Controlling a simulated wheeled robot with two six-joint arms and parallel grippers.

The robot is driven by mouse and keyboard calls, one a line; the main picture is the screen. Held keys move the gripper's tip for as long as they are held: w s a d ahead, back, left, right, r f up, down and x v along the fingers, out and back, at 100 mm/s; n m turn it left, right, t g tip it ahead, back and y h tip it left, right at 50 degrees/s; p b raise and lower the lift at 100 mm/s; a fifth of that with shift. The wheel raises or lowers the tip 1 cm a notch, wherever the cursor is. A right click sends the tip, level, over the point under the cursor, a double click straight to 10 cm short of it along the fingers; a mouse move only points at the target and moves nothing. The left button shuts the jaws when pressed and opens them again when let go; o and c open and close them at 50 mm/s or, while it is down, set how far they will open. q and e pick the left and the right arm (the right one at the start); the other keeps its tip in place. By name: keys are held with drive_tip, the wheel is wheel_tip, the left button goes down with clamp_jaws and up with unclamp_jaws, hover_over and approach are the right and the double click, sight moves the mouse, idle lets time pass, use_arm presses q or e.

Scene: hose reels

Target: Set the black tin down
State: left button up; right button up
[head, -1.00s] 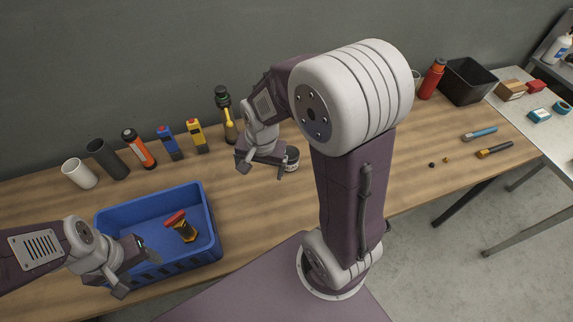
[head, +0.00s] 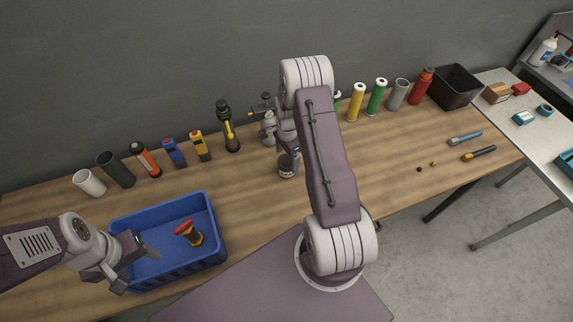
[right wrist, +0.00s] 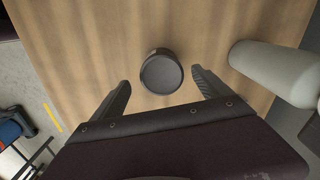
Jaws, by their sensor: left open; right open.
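The black tin (head: 287,168), dark with a pale band, stands upright on the wooden workbench (head: 245,185), in front of my right arm's end. In the right wrist view its round dark lid (right wrist: 161,73) lies just beyond and between the fingertips of my right gripper (right wrist: 160,82). That gripper is open, with gaps to the tin on both sides. In the head view the right gripper (head: 289,150) is partly hidden by my arm, just above the tin. My left gripper (head: 132,262) is open and empty at the left of the blue crate (head: 205,262).
A pale grey cylinder (right wrist: 275,72) lies close to the right finger's side in the right wrist view. A black-and-yellow torch (head: 228,128) stands left of the tin. The bench in front of the tin is clear.

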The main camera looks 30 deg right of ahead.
sight(287, 161)
drive_tip(key=shift+f, duration=0.2)
wheel_tip(287, 161, down, 4)
drive_tip(key=shift+r+p, duration=0.1)
drive_tip(key=shift+p, duration=1)
drive_tip(key=shift+w+f, duration=0.2)
drive_tip(key=shift+f, duration=0.3)
drive_tip(key=shift+s, duration=0.1)
drive_tip(key=c, duration=1.9)
drive_tip(key=shift+r+b, duration=0.4)
drive_tip(key=shift+r, duration=0.35)
wheel_tip(287, 161, up, 3)
drive_tip(key=shift+s+d+f+b, duration=0.1)
drive_tip(key=shift+s+d+b, duration=0.05)
drive_tip(key=shift+b, duration=0.5)
drive_tip(key=shift+s+d+r+b, duration=0.4)
drive_tip(key=shift+s+d+r, duration=0.3)
drive_tip(key=shift+s+r, duration=0.75)
drive_tip(key=shift+s+d+r+b, duration=0.4)
drive_tip(key=shift+s+d+r, duration=0.35)
drive_tip(key=shift+s, duration=1.25)
drive_tip(key=shift+s+d+r+b, duration=0.4)
drive_tip(key=shift+s+d+r, duration=0.2)
drive_tip(key=shift+s+r, duration=0.9)
